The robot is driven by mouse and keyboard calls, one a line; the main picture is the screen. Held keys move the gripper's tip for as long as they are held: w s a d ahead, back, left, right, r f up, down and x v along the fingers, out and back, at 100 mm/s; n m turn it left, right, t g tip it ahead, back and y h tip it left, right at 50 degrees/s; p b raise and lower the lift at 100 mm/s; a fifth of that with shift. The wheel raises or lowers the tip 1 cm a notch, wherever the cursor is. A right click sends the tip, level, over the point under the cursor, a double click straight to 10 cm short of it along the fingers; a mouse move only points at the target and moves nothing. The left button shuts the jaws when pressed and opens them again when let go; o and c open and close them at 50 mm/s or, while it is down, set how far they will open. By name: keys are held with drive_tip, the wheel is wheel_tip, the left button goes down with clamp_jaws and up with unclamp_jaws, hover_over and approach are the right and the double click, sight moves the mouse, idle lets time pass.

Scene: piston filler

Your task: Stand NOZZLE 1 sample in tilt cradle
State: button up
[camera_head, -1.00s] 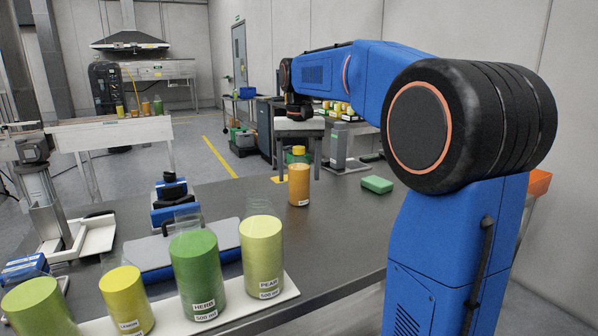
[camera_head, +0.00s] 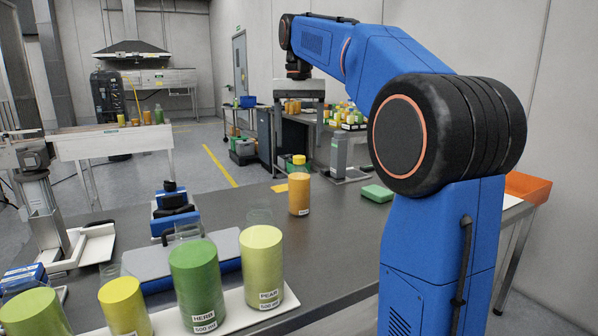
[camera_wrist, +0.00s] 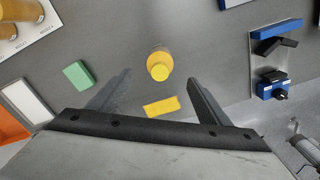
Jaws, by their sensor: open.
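An orange bottle with a yellow cap (camera_head: 299,194) stands upright on the dark bench. It shows from above in the wrist view (camera_wrist: 158,65); I cannot read its label. My gripper (camera_head: 298,140) is above it, pointing down, open and empty. In the wrist view its fingers (camera_wrist: 158,76) are spread wide on either side of the bottle, apart from it. A blue-and-black fixture (camera_head: 172,212), seemingly the tilt cradle, stands left of the bottle. The wrist view shows a blue-and-black fixture (camera_wrist: 272,87) on a grey plate at right; its exact shape is unclear.
A yellow pad (camera_wrist: 161,106) and a green block (camera_head: 377,193) lie near the bottle. A white tray (camera_head: 240,314) with large green and yellow containers, including HERB (camera_head: 198,285) and PEAR (camera_head: 262,265), lines the front. A grey-blue case (camera_head: 150,264) lies behind them. An orange bin (camera_head: 528,187) is at right.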

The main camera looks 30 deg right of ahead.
sight(299, 157)
drive_tip(key=m, duration=0.1)
drive_tip(key=r+m, duration=0.1)
drive_tip(key=m, duration=0.3)
drive_tip(key=shift+r, duration=0.35)
drive_tip(key=m, duration=0.2)
drive_tip(key=r+m, duration=0.1)
drive_tip(key=m, duration=0.2)
drive_tip(key=shift+r+m, duration=0.3)
drive_tip(key=shift+r, duration=0.05)
wheel_tip(299, 157, down, 11)
drive_tip(key=shift+s+f, duration=0.1)
drive_tip(key=shift+f, duration=3.1)
drive_tip(key=c, duration=1.6)
